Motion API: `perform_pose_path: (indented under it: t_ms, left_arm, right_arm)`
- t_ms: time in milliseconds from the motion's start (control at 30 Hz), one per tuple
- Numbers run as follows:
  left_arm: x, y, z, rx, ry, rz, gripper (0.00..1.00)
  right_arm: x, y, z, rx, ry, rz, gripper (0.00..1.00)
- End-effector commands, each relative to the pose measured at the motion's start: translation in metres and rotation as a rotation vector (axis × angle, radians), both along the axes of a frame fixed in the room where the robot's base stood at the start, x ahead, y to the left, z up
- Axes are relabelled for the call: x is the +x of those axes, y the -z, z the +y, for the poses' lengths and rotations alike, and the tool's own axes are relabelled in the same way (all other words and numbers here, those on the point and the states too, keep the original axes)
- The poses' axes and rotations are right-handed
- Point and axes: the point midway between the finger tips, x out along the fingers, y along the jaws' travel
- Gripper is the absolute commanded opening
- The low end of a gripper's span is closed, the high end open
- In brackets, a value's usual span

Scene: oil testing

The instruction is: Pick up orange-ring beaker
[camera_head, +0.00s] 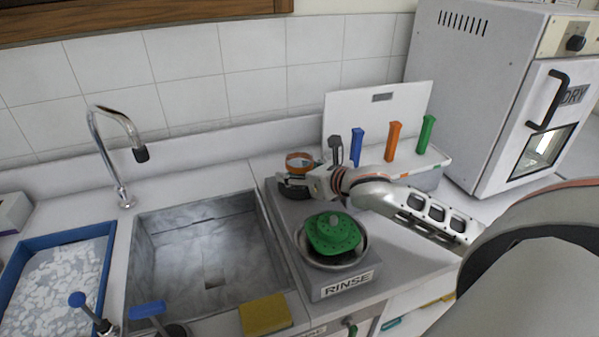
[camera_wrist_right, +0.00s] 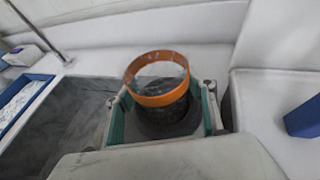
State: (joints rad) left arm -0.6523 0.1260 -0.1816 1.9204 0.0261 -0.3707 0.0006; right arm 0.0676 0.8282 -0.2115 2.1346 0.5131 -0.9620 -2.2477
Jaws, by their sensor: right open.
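The orange-ring beaker (camera_head: 300,160) stands at the back of the grey rinse unit, right of the sink. In the right wrist view the beaker (camera_wrist_right: 158,84) shows an orange band round its top and a dark lower body. My right gripper (camera_head: 297,182) is at the beaker, coming in from the right. Its green-lined fingers (camera_wrist_right: 164,118) stand open, one on each side of the beaker's lower body. Whether the fingers touch it cannot be told. My left gripper is not clearly in view.
A green lidded bowl (camera_head: 333,238) sits at the front of the rinse unit (camera_head: 347,285). A rack with blue, orange and green handles (camera_head: 393,142) stands behind my right arm. The sink (camera_head: 205,255), faucet (camera_head: 119,150) and blue tray (camera_head: 107,229) are to the left.

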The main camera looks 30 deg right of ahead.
Motion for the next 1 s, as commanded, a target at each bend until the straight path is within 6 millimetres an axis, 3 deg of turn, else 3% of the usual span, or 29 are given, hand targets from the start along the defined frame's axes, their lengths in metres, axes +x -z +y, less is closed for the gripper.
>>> perform_pose_path:
  t_ms: [233,533,567,700,833,1000]
  left_arm:
    - [-0.002,0.0,0.005,0.007,-0.007,0.008,0.36]
    - [-0.002,0.001,0.003,0.0,-0.015,0.012,0.36]
    - [-0.002,0.002,0.003,0.0,-0.015,0.012,0.36]
    - [-0.002,0.002,0.003,-0.001,-0.016,0.013,0.36]
    - [-0.003,0.002,0.003,0.0,-0.016,0.014,0.36]
    - [-0.004,0.003,0.004,0.003,-0.013,0.014,0.36]
  right_arm:
    - [0.029,0.008,0.001,0.002,0.002,-0.001,0.54]
    - [0.033,0.011,0.001,0.0,0.0,0.0,0.54]
    - [0.033,0.011,0.001,0.0,0.0,0.0,0.51]
    - [0.033,0.011,0.001,0.0,0.0,0.0,0.19]
    - [0.033,0.011,0.001,0.0,0.0,0.001,0.12]
    - [0.032,0.012,0.002,0.0,-0.001,0.002,0.12]
